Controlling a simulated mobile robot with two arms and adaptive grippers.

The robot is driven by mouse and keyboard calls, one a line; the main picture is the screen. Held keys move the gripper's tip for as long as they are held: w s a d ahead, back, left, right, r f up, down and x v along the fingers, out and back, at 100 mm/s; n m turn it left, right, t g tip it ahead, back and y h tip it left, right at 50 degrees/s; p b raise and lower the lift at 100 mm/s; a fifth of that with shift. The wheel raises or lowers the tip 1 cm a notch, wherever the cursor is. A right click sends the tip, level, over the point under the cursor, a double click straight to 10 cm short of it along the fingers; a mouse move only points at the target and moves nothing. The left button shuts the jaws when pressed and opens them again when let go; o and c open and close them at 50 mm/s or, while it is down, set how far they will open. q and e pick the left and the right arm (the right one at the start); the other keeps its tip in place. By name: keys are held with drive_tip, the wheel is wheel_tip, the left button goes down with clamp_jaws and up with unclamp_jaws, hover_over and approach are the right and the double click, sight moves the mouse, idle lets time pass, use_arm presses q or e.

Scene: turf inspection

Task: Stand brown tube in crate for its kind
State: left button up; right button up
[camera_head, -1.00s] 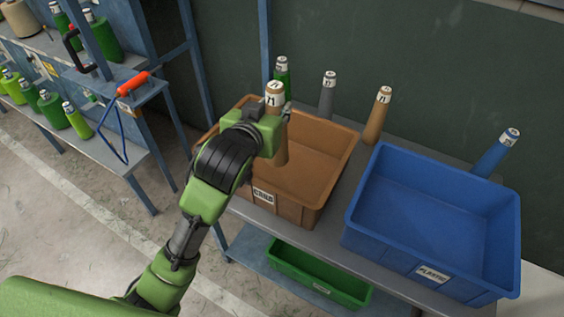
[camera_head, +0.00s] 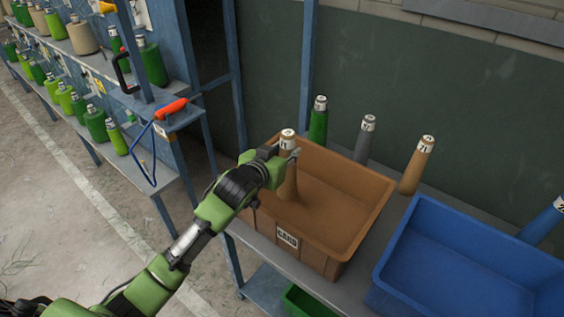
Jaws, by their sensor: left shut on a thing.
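A brown tube (camera_head: 289,180) with a white cap stands upright inside the brown crate (camera_head: 352,240), near its left end. The crate carries a white label, which I cannot read surely. My left gripper (camera_head: 285,152) is shut on this tube just below its cap. The tube's lower end appears to be at the crate floor, but I cannot tell whether it touches. Another brown tube (camera_head: 416,167) stands behind the crate, to the right. My right gripper is not in view.
A green tube (camera_head: 318,122) and a grey tube (camera_head: 364,140) stand behind the brown crate. A blue crate (camera_head: 455,262) is at the right, with a blue tube (camera_head: 543,222) behind it. A green crate (camera_head: 300,302) is below. Shelves of spools (camera_head: 96,125) stand at the left.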

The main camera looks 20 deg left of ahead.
use_arm(q)
drive_tip(key=shift+w+a+f, duration=0.35)
drive_tip(key=shift+a+f, duration=0.05)
drive_tip(key=shift+f, duration=0.2)
drive_tip(key=shift+w+a+f, duration=0.35)
drive_tip(key=shift+f, duration=0.2)
drive_tip(key=shift+w+a+f+p, duration=0.1)
drive_tip(key=shift+f+p, duration=0.25)
drive_tip(key=shift+f, duration=1.4)
drive_tip(key=o, duration=1.1)
drive_tip(key=shift+c, duration=0.2)
drive_tip(key=v, duration=1.2)
drive_tip(key=shift+b, duration=0.35)
drive_tip(key=shift+f, duration=0.1)
